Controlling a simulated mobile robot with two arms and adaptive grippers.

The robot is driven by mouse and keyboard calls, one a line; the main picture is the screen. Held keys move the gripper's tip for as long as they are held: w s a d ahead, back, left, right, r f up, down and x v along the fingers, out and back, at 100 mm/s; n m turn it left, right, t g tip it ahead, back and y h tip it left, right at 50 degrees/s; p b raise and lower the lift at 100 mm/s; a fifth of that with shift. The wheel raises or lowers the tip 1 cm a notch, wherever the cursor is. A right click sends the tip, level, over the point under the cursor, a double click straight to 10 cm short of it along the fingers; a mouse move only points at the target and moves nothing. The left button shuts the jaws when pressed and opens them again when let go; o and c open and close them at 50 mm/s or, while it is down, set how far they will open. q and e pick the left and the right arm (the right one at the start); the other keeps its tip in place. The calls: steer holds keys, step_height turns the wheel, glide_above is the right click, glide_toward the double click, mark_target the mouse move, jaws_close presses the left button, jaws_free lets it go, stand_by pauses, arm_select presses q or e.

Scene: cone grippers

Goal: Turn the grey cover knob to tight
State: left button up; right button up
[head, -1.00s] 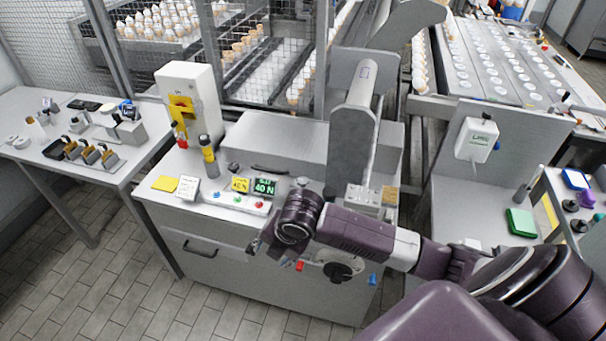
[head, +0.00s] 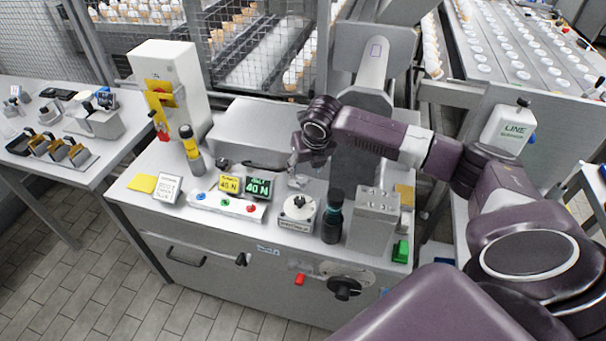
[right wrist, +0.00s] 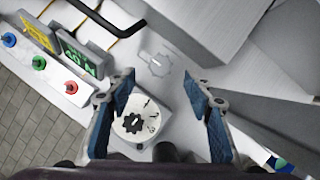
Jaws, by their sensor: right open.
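A pale grey lobed knob (right wrist: 159,66) lies flat on the bench top in the right wrist view, with a light bar across its middle. It is small and blurred, and I cannot read a tight mark beside it. In the head view this spot is largely behind my right gripper (head: 297,165). That gripper is open and points down above the bench. In the right wrist view its blue-padded fingers (right wrist: 160,82) stand on either side of the grey knob's line, apart from it. My left gripper is not in view.
A white dial with a dark lobed knob (head: 298,205) stands just in front, beside a dark bottle (head: 332,215) and a grey block (head: 373,222). Button strip (head: 225,203) and displays (head: 258,187) are left. A grey housing (head: 262,132) stands behind. A black knob (head: 344,288) is on the front panel.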

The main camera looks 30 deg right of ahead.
mark_target(302, 178)
steer(key=x, duration=0.4)
steer(key=shift+w+d+f, duration=0.1)
steer(key=shift+w+f, duration=0.05)
steer(key=shift+f, duration=0.05)
steer(key=shift+w+d+f, duration=0.1)
steer(key=shift+w+f, duration=0.1)
steer(key=shift+f, duration=0.45)
steer(key=c, duration=1.2)
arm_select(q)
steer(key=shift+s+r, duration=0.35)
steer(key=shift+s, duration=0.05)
arm_select(e)
steer(key=shift+o, duration=0.2)
arm_select(q)
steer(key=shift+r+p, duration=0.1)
steer(key=shift+p, duration=0.25)
arm_select(e)
steer(key=shift+r, duration=0.1)
